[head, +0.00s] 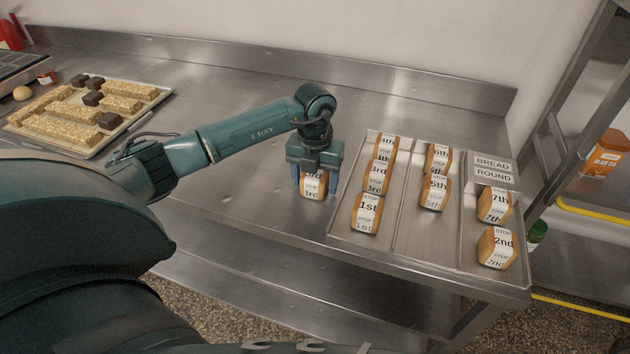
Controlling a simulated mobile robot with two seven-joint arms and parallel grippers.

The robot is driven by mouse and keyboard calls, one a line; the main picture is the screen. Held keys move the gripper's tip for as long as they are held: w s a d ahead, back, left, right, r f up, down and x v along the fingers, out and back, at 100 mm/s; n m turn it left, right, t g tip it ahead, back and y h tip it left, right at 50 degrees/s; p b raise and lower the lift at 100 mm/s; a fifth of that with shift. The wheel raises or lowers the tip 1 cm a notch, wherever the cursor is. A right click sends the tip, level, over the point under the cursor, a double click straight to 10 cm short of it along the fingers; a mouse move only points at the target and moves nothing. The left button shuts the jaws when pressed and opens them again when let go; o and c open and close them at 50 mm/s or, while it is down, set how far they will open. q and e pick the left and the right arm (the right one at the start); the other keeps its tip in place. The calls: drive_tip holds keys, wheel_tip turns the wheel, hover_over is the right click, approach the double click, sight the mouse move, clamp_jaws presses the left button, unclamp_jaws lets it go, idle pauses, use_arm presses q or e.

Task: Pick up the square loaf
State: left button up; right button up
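A small square loaf (313,188), golden brown with a white printed label, stands between the fingers of my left gripper (314,182). The gripper points down over it, with one finger on each side. Its upper part is hidden by the gripper. I cannot tell whether the fingers touch its sides, nor whether it rests on the steel counter or is slightly above it. The loaf is just left of the tray (345,232). My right gripper is not in view.
The divided tray holds several labelled loaves, among them 1st (367,214), 5th (434,193) and 2nd (497,248). A sign (492,170) reads BREAD ROUND. A baking tray (142,118) of bars lies at the left. The counter (235,185) left of the gripper is clear.

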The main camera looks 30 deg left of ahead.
use_arm(q)
drive_tip(key=c, duration=0.8)
drive_tip(key=shift+c, duration=0.2)
